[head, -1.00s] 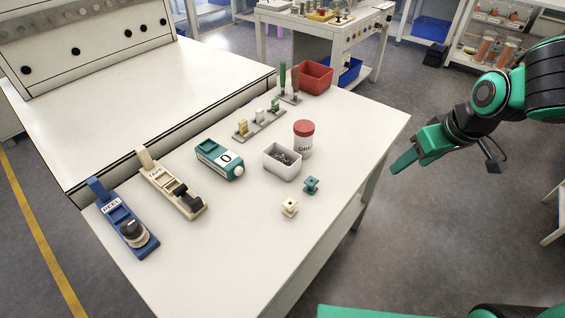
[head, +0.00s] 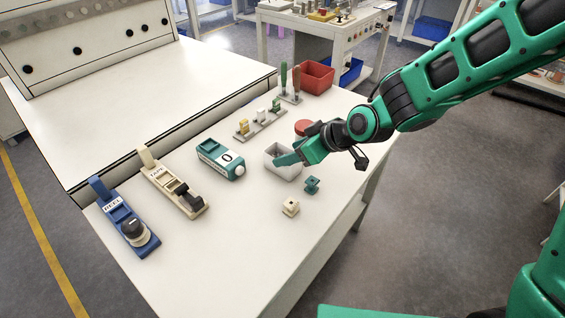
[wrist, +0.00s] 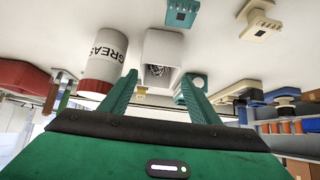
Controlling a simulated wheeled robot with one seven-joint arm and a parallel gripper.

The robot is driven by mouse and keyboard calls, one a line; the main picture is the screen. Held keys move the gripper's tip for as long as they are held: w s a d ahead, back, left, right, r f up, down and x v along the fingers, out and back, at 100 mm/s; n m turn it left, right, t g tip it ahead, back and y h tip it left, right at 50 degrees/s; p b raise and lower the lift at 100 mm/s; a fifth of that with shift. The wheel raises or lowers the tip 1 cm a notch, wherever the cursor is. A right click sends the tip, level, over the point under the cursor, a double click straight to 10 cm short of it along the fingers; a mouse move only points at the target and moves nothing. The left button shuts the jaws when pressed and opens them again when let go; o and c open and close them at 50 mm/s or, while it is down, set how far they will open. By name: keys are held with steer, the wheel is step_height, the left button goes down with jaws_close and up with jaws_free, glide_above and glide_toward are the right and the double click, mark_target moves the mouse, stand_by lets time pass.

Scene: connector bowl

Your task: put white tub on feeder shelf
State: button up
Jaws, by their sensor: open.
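The white tub (head: 270,161) is a small open box on the table, partly hidden by my gripper in the head view. In the wrist view the tub (wrist: 177,44) lies between and ahead of the two fingertips, with small grey metal parts inside. My gripper (head: 281,160) is open and empty, reaching in over the tub from the right. Its green fingers (wrist: 158,76) spread on both sides of the tub in the wrist view; contact cannot be told. I cannot tell which surface is the feeder shelf.
A red-lidded grease jar (wrist: 105,55) stands close beside the tub. A teal spool (head: 312,185), a cream spool (head: 290,206) and a teal device (head: 220,159) are nearby. Tape (head: 175,185) and reel (head: 124,220) units stand at left. The table's front is clear.

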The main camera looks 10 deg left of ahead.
mark_target(276, 149)
steer(key=shift+d+f+x, duration=0.1)
steer(key=shift+d+x, duration=0.05)
steer(key=shift+x, duration=1.2)
steer(key=shift+d+f+x, duration=0.15)
steer(key=shift+x, duration=1.2)
steer(key=shift+w, duration=0.1)
steer(key=c, duration=1)
steer(key=shift+o, duration=0.2)
steer(key=shift+r, duration=0.1)
